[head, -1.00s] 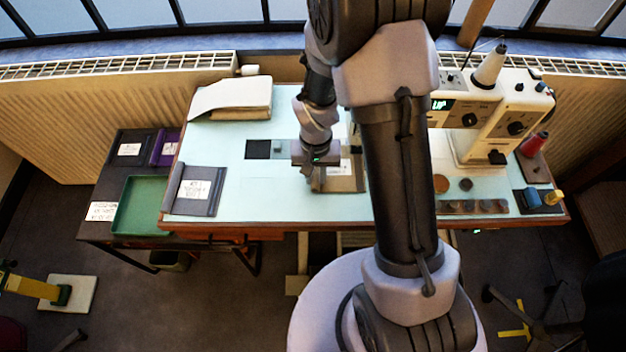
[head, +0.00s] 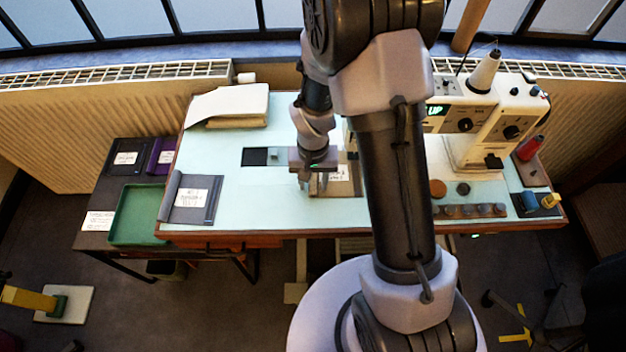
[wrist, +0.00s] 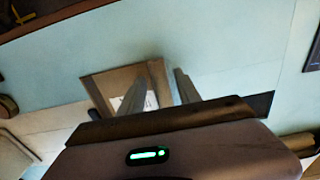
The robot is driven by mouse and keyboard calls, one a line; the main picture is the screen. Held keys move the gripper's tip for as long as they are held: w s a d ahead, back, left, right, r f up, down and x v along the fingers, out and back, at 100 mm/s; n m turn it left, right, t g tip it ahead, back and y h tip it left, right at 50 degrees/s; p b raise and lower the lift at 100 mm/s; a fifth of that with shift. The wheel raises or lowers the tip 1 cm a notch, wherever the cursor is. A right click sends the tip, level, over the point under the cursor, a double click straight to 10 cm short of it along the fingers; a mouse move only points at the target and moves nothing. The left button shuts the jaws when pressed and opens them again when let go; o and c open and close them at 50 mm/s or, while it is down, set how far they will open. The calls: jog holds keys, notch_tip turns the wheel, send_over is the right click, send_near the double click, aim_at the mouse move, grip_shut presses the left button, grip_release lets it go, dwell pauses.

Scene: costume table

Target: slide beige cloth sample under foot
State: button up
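The beige cloth sample (head: 346,186) lies flat on the pale blue table, with a white label on it; my arm hides its right side. In the wrist view the sample (wrist: 95,82) shows behind my fingers, its label partly visible between them. My gripper (head: 315,186) points down at the sample's left part.
A dark grey folded cloth (head: 190,200) with a label lies at the table's left. A white cloth stack (head: 230,105) is at the back left. A black patch (head: 255,157) lies left of my gripper. Several round items (head: 470,210) and spools lie at the right.

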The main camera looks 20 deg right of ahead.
notch_tip(320, 180, up, 18)
jog(key=p, duration=0.7)
jog(key=shift+f, duration=0.25)
jog(key=s+a+r+t+y, duration=0.1)
jog(key=s+a+r+t, duration=0.1)
jog(key=s+r, duration=0.5)
jog(key=s+a+r+t+y+b, duration=0.1)
jog(key=s+a+r+t, duration=0.2)
jog(key=s+r, duration=0.5)
notch_tip(320, 180, up, 3)
jog(key=shift+s+f+m+t, duration=0.1)
jog(key=shift+s+m+t, duration=0.05)
jog(key=shift+m+t, duration=0.25)
